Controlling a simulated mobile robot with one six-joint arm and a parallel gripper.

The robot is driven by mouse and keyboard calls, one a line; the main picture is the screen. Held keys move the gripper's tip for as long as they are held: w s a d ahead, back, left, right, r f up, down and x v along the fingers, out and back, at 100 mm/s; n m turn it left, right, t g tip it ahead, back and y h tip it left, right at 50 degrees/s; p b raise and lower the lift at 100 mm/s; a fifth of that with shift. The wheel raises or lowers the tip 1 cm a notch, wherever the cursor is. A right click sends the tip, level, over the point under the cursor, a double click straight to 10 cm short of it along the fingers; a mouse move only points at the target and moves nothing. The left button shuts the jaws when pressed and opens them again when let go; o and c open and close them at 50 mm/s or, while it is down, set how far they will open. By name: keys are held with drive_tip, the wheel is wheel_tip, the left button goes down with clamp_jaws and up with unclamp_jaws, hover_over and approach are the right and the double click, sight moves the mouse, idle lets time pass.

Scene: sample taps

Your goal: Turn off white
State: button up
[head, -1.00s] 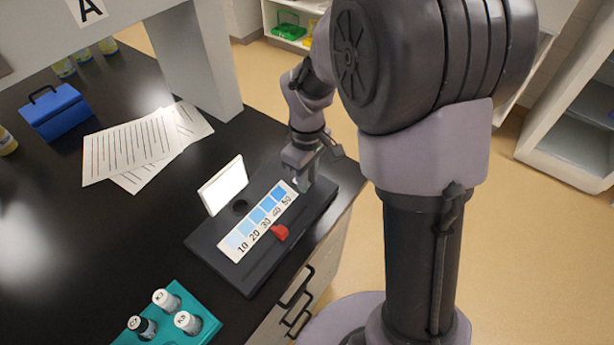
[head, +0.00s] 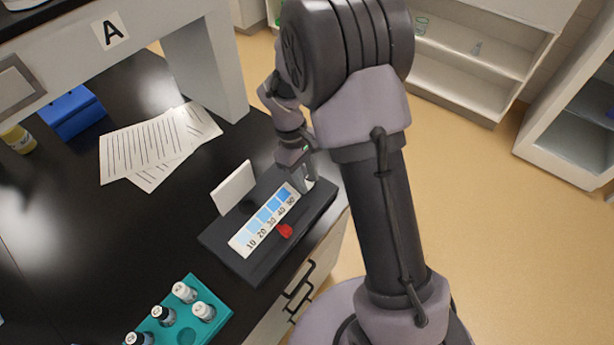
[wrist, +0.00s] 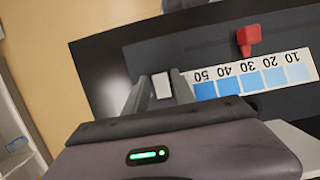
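A flat dark device (head: 228,255) lies near the bench's right edge. A white upright panel (head: 234,188) stands at its back and looks dull, not glowing. A blue scale strip (head: 240,240) marked 10 to 50 runs along the device. A red slider (head: 285,231) is beside the 30 mark; it also shows in the wrist view (wrist: 248,38). My gripper (head: 306,184) is low over the device's far end, past the 50 mark. In the wrist view a small white patch (wrist: 162,85) shows between or on the fingers; I cannot tell what it is.
A teal rack (head: 185,335) with several capped bottles stands at the front left. Papers (head: 150,150) and a blue box (head: 70,112) lie behind on the black bench. A pale post (head: 210,70) rises behind the device. Open floor lies to the right.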

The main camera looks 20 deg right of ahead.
drive_tip(key=p+v, duration=0.6)
drive_tip(key=v, duration=1.1)
drive_tip(key=shift+r, duration=0.25)
drive_tip(key=s+r+m+t+y+b, duration=0.1)
drive_tip(key=s+r+m+t+b, duration=0.2)
drive_tip(key=s, duration=0.4)
drive_tip(key=s+r+m+t+y+b, duration=0.2)
drive_tip(key=s+m+b, duration=0.1)
drive_tip(key=s+b, duration=0.25)
drive_tip(key=s+a+f+m+t+b, duration=0.1)
drive_tip(key=s+f+m+t+b, duration=0.2)
drive_tip(key=s, duration=0.6)
drive_tip(key=m, duration=0.2)
drive_tip(key=shift+s+a+f+m+y, duration=0.25)
drive_tip(key=shift+s+f+m+y, duration=0.05)
drive_tip(key=shift+s+f+y, duration=0.1)
